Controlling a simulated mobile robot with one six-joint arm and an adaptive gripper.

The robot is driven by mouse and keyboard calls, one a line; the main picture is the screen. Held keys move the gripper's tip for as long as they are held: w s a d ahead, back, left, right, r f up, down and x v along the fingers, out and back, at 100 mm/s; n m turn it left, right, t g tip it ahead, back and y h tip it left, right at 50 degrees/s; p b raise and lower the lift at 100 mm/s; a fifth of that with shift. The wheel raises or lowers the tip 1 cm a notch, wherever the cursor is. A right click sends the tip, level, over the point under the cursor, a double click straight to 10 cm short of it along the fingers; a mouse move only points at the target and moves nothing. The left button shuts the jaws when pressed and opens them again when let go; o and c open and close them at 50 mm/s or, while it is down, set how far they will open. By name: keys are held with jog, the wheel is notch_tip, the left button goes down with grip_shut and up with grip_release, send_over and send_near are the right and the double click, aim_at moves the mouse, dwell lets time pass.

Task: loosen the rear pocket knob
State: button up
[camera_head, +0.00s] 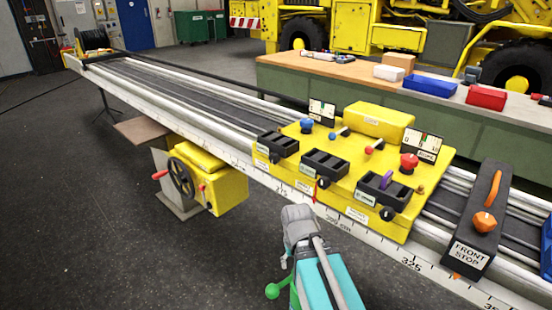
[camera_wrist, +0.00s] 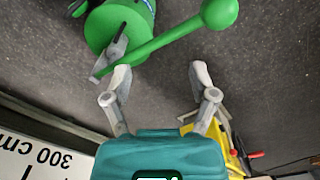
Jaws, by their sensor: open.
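The yellow carriage (camera_head: 335,205) sits on the long rail in the head view. Three black pockets stand along its near side, each with a small black knob below. The far-left pocket (camera_head: 278,143) has its knob (camera_head: 275,157) on its near face; the labels are too small to confirm which is rear. The middle knob (camera_head: 323,183) and right knob (camera_head: 388,213) also show. My gripper (camera_head: 298,215) is in front of the rail, below the carriage and apart from the knobs. In the wrist view my gripper (camera_wrist: 160,75) is open with nothing between its fingers; no pocket knob shows there.
A black FRONT STOP block (camera_head: 478,220) with an orange knob stands right of the carriage. A yellow handwheel unit (camera_head: 215,188) is below the rail at left. A green lever with a ball (camera_wrist: 218,14) is near my fingers. A workbench (camera_head: 330,80) stands behind. The near floor is clear.

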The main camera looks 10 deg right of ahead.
jog(key=shift+o, duration=0.4)
jog(key=shift+w, duration=0.2)
jog(key=n+t+h, duration=1.1)
jog(key=n+h, duration=0.4)
jog(key=n, duration=1)
send_near(272, 159)
jog(key=v, duration=0.3)
jog(key=shift+w+d+r, duration=0.1)
jog(key=shift+r, duration=0.25)
jog(key=shift+d, duration=0.15)
jog(key=shift+f+x, duration=0.2)
jog(key=shift+x, duration=3.2)
jog(key=shift+f+x, duration=0.15)
jog(key=shift+x, duration=3.25)
